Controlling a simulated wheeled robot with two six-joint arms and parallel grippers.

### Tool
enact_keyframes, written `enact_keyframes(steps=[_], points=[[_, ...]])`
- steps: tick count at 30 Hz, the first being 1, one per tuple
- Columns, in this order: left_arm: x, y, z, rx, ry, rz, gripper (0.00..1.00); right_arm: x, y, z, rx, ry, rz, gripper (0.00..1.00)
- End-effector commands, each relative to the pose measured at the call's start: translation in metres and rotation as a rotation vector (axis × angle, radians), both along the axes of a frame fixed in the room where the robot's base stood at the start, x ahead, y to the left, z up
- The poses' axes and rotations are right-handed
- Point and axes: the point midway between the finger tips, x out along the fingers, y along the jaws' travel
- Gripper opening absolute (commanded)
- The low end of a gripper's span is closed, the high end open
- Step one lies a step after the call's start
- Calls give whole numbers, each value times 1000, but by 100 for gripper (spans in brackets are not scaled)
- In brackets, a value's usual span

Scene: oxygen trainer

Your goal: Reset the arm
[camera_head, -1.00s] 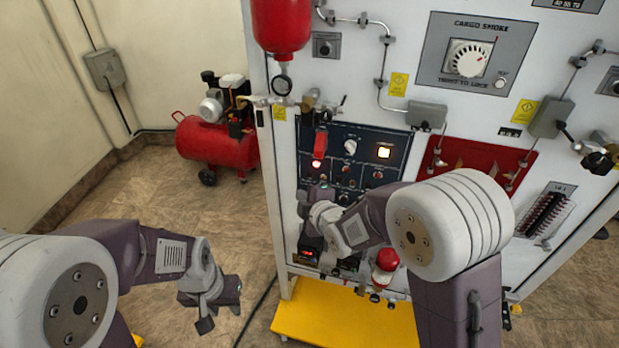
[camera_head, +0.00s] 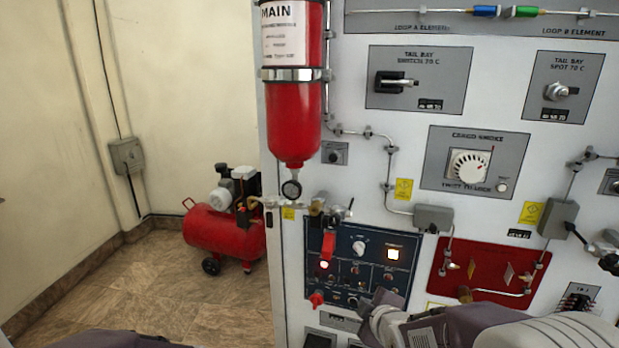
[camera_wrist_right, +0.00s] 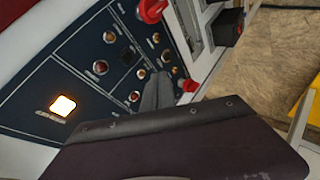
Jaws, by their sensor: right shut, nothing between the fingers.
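My right arm (camera_head: 480,325) reaches in from the lower right in the head view. My right gripper (camera_head: 376,302) is at the lower edge of the dark blue control panel (camera_head: 345,244). In the right wrist view its fingers (camera_wrist_right: 157,92) are together and empty, in front of the panel's lower indicators. I cannot tell whether they touch the panel. A red knob (camera_head: 317,299) is left of the gripper. My left gripper is out of view; only a bit of that arm shows at the bottom.
A red bottle (camera_head: 293,120) hangs at the cabinet's left edge, with pipes and valves below it. A red plate (camera_head: 490,270) with fittings is right of the panel. A red compressor (camera_head: 225,235) stands on the floor at left. Floor between compressor and wall is clear.

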Motion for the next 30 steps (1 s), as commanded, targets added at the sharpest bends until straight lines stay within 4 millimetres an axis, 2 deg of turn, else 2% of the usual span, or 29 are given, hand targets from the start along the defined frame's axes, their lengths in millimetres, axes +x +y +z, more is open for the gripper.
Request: enact_keyframes(steps=[1,3,6,9,10,12,15,30], points=[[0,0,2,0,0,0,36,-27,-21,-16,91,125,-123,0],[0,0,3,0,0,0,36,-75,-38,-46,234,329,-325,0],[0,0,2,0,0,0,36,-143,-44,-79,386,586,-605,0],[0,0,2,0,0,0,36,-195,-43,-98,464,767,-851,0],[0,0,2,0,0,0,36,-204,-43,-99,481,798,-910,0],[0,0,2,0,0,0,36,-215,-42,-101,508,833,-1001,0],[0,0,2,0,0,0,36,-217,-42,-101,532,834,-1047,0],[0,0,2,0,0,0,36,-215,-42,-101,533,831,-1044,0]])
